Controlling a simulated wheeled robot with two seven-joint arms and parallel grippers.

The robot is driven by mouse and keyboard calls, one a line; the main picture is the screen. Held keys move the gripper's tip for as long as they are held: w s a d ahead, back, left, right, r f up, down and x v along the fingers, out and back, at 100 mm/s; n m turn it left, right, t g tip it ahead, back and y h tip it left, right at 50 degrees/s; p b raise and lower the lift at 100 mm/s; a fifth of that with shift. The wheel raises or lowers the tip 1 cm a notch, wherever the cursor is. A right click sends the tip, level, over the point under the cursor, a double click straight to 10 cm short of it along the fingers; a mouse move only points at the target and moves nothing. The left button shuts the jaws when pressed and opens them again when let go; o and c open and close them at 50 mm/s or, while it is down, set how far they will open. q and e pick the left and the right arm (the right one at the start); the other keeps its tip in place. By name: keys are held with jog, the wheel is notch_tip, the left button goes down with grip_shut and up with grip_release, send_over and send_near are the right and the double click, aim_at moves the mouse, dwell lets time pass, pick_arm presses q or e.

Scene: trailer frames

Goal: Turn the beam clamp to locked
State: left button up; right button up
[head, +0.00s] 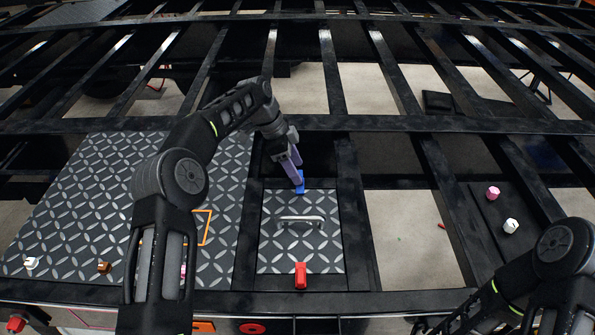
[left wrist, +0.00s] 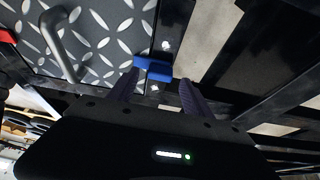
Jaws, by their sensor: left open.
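A small tread-plate panel (head: 318,256) with a metal handle (head: 301,219) lies in the black frame. A blue clamp piece (head: 300,182) sits at its far edge, and a red one (head: 300,275) at its near edge. The frames do not tell which is the beam clamp. My left gripper (head: 291,170) is open at the blue piece. In the left wrist view the blue piece (left wrist: 153,68) lies just beyond and between the open, empty fingertips (left wrist: 157,84); contact cannot be told. My right arm shows at the lower right, its gripper out of view.
A larger tread plate (head: 85,185) lies to the left, with a white piece (head: 31,262) and a brown piece (head: 104,267) near its front. A pink piece (head: 493,193) and a white piece (head: 511,226) stand on a dark plate at right. Black beams with open gaps surround the panel.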

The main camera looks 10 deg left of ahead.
pick_arm(q)
jog(key=v, duration=0.6)
jog(key=shift+s+f, duration=0.1)
dwell(0.3)
